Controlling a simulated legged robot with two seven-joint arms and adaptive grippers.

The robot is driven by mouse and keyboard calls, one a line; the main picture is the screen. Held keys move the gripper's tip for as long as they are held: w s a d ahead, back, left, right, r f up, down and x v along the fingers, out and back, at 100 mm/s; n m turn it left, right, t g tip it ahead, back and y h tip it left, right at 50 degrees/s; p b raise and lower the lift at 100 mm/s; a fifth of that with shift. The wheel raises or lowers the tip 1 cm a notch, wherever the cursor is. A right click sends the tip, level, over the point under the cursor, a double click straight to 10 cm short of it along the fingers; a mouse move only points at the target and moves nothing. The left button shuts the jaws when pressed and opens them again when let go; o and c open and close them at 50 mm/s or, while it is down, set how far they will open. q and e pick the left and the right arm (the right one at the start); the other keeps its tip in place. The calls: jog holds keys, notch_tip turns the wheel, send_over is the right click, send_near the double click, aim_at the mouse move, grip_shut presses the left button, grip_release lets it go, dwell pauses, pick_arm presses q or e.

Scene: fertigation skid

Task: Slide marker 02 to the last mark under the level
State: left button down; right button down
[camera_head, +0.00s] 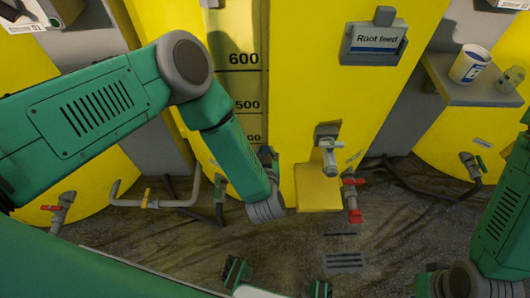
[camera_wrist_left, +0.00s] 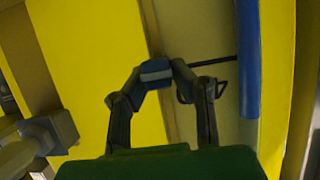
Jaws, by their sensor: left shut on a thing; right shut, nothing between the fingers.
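A pale scale strip (camera_head: 236,50) runs down the yellow tank in the head view, with 600, 500 and a partly covered lower number. My left gripper (camera_head: 268,155) is at its lower right, partly behind my arm. In the left wrist view, my left gripper (camera_wrist_left: 160,80) is shut on a small blue marker (camera_wrist_left: 155,70) with a pale band. No number on it is readable. A blue sight tube (camera_wrist_left: 247,60) runs beside the marker; its blue ends lower in the picture. The scale marks are not readable there. My right gripper (camera_head: 432,272) is shut and empty at lower right.
A grey tap (camera_head: 328,150) and a yellow box (camera_head: 317,188) stick out right of my left gripper. Red-handled valves (camera_head: 352,195) sit below. A shelf (camera_head: 475,85) with a white cup (camera_head: 470,64) is at right. A "Root feed" sign (camera_head: 374,42) hangs above.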

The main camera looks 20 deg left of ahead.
pick_arm(q)
jog(key=shift+r, duration=0.4)
jog(key=shift+f, duration=0.1)
jog(key=c, duration=1.4)
grip_release()
jog(key=shift+s, duration=0.1)
jog(key=v, duration=1.2)
jog(key=shift+d, duration=0.15)
jog(key=shift+f, duration=0.15)
